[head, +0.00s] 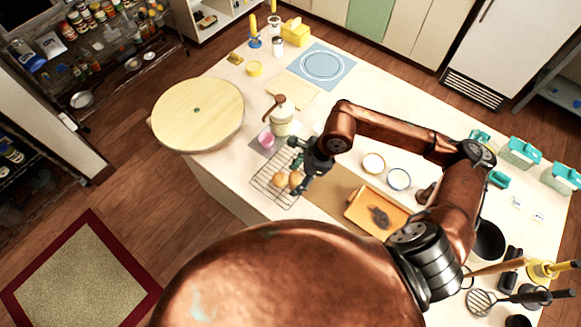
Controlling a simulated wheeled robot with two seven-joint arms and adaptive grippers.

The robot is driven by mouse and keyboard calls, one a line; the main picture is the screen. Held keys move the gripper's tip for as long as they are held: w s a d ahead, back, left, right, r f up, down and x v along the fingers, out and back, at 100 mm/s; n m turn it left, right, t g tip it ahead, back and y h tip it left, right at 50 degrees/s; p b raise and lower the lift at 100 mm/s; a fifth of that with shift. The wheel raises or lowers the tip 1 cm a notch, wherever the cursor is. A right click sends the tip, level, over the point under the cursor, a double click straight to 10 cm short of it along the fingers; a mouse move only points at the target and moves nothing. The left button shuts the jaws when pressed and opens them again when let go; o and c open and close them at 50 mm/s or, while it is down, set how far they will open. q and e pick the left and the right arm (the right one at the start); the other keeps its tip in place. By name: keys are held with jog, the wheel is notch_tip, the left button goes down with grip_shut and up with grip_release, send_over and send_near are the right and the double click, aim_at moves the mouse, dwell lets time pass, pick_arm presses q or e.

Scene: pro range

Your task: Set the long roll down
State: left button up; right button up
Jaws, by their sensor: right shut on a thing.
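My right gripper (296,165) reaches in from the right over the wire rack (268,188) on the counter. It is shut on the long roll (295,179), a golden-brown piece of bread partly hidden by the fingers. Another brown roll (279,180) shows right beside it, over the rack. I cannot tell from this angle whether the held roll touches the rack. My left gripper is out of view.
A pink cup (266,141) and a white grinder-like jar (281,120) stand just behind the rack. A round wooden board (198,115) is at the left. An orange tray (376,213) and two small bowls (373,163) (399,179) lie to the right.

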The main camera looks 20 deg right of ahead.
jog(key=s+d+r+m+t+h+p, duration=0.1)
jog(key=d+r+m+t+p, duration=0.15)
jog(key=d+m, duration=0.3)
jog(key=m+h+p, duration=0.1)
jog(key=m+p, duration=0.1)
jog(key=p, duration=0.1)
send_near(296, 156)
jog(key=shift+w+a+f, duration=0.4)
jog(key=shift+w+f, duration=0.1)
jog(key=shift+f, duration=0.25)
jog(key=shift+w+f, duration=0.15)
jog(key=shift+f, duration=0.05)
notch_tip(296, 156, down, 3)
jog(key=shift+w+r+p, duration=0.1)
jog(key=shift+w+p, duration=0.1)
jog(key=shift+p, duration=0.7)
jog(key=shift+f, duration=0.35)
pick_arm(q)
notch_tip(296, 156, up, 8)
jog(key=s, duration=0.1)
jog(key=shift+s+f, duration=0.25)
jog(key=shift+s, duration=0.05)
pick_arm(e)
jog(key=shift+f, duration=0.1)
